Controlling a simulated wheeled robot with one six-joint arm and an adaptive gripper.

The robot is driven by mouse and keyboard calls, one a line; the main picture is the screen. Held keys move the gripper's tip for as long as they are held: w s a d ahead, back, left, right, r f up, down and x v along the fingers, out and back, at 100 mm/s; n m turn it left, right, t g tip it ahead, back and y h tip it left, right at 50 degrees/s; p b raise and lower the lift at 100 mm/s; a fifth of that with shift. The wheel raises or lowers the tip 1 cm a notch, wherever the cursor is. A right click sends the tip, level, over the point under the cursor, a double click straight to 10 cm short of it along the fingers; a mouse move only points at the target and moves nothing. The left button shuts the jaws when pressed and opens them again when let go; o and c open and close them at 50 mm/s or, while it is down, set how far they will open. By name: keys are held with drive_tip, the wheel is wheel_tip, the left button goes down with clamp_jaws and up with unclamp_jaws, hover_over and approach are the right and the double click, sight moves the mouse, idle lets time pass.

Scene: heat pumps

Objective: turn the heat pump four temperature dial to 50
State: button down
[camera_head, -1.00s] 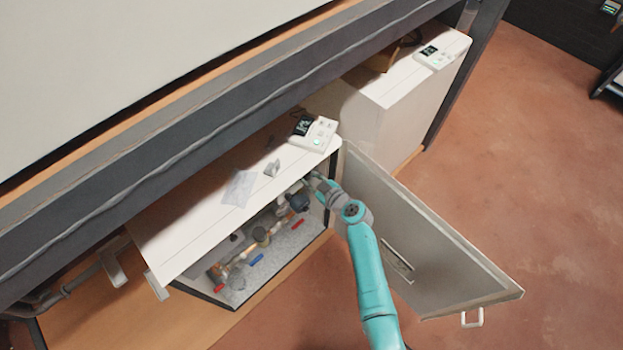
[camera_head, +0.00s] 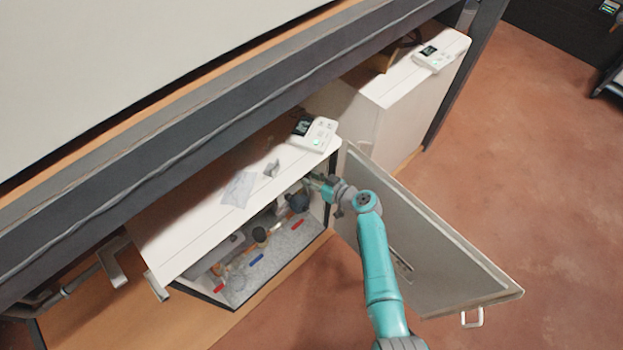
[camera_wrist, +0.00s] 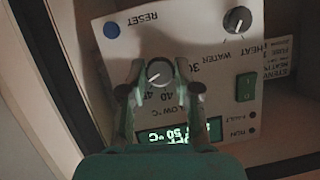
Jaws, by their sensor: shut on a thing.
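The temperature dial (camera_wrist: 159,72) is a small round knob on a white control panel (camera_wrist: 205,65), seen upside down in the wrist view. My gripper (camera_wrist: 159,78) has a finger on each side of the dial and is shut on it. Some scale numbers show around it, partly hidden by the fingers. A green-lit display (camera_wrist: 180,134) appears to read 50 °C, partly covered by my gripper. In the head view my gripper (camera_head: 318,184) reaches into the upper right of the open cabinet (camera_head: 235,205); the dial is hidden there.
The open door (camera_head: 430,240) stands right of my arm. Pipes and valves fill the cabinet's lower part. Open floor (camera_head: 540,170) lies to the right.

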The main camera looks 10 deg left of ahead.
drive_tip(key=shift+m+g+y, duration=0.3)
drive_tip(key=shift+m+g, duration=0.1)
drive_tip(key=shift+m, duration=0.4)
drive_tip(key=c, duration=0.8)
unclamp_jaws()
drive_tip(key=shift+d, duration=0.1)
drive_tip(key=shift+v, duration=3.6)
drive_tip(key=shift+d+f, duration=0.1)
